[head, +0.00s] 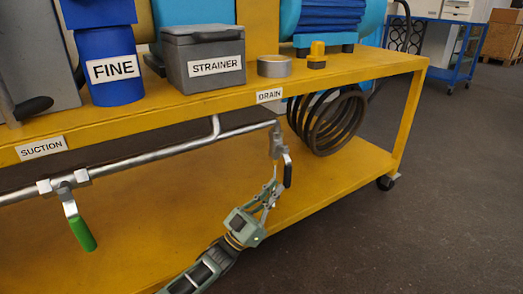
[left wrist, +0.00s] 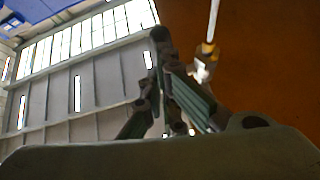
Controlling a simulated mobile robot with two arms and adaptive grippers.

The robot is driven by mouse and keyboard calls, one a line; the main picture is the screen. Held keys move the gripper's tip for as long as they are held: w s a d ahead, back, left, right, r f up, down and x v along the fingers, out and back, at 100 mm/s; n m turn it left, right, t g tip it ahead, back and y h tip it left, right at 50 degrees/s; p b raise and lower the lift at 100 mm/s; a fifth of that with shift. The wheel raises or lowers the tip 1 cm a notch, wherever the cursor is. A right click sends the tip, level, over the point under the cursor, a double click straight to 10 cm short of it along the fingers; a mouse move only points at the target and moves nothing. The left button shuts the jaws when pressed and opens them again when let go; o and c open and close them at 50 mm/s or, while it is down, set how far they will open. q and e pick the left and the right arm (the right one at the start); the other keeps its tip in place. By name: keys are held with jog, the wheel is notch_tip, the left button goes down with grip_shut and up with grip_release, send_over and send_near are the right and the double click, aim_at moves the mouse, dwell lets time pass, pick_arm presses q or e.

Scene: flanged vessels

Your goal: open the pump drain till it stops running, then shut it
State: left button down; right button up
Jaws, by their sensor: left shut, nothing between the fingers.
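The drain valve (head: 277,146) hangs at the right end of the steel pipe, under the DRAIN label (head: 269,96). Its black-gripped lever (head: 287,172) points down, roughly in line with the short vertical outlet. My left gripper (head: 273,181) is just left of and below the lever, shut and empty; whether it touches the lever I cannot tell. In the left wrist view the closed fingertips (left wrist: 159,36) point up, and a pale metal fitting (left wrist: 203,65) shows to their right. I see no liquid running below the valve. My right gripper is out of view.
A suction valve with a green lever (head: 82,233) hangs on the same pipe at left. Above are the strainer box (head: 202,62), a blue FINE container (head: 110,70) and a tape roll (head: 274,66). A coiled hose (head: 328,120) hangs right of the drain. The lower shelf (head: 345,170) is mostly clear.

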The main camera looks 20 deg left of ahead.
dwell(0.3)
pick_arm(q)
jog(key=s+a, duration=0.6)
jog(key=s, duration=0.5)
jog(key=shift+s+f, duration=0.2)
jog(key=shift+f, duration=0.15)
jog(key=shift+a, duration=0.1)
dwell(0.3)
